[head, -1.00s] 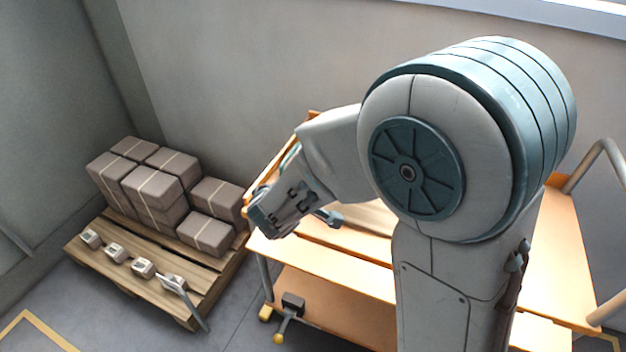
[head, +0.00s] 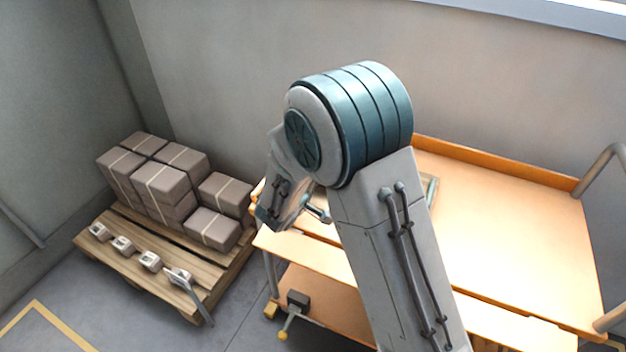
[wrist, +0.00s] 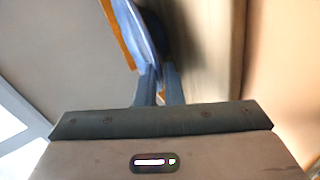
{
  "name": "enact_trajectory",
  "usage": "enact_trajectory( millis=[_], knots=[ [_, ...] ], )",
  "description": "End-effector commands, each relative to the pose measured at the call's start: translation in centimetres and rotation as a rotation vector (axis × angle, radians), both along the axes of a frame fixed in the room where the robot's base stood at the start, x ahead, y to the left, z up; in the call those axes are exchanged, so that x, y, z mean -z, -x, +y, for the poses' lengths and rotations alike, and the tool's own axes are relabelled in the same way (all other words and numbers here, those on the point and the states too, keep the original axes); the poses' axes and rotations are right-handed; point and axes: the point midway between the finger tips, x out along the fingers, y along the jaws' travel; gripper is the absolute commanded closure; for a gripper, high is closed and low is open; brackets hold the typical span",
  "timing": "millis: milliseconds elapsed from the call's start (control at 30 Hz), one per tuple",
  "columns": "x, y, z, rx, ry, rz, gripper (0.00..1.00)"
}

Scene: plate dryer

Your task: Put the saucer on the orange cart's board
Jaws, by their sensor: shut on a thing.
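In the wrist view, the blue saucer (wrist: 136,28) shows edge-on and partly cut off at the top. My gripper (wrist: 158,82) is shut on its rim. In the head view my arm reaches over the left end of the orange cart (head: 505,215), and I cannot make out the saucer there. A brown wooden board (head: 326,231) lies on the cart's top, largely hidden behind my arm. In the wrist view, a brown wood-like surface (wrist: 208,45) lies right of the saucer; the gap between them is unclear.
A wooden pallet (head: 150,262) with several stacked boxes (head: 162,188) and small blocks (head: 123,245) stands left of the cart. The right part of the cart's top is bare. A raised orange edge runs along its back, and a grey handle (head: 603,172) rises at the right.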

Motion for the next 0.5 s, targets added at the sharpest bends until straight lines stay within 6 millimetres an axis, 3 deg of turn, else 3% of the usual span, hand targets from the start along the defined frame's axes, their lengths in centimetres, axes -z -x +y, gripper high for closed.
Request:
enact_trajectory(
  millis=[367,467,500],
  knots=[
    [0.31,-0.02,-0.03,0.001,0.000,-0.002,1.00],
    [0.21,0.00,-0.03,0.000,0.000,-0.001,0.73],
    [0.21,0.00,-0.03,0.000,0.000,-0.001,0.71]
  ],
)
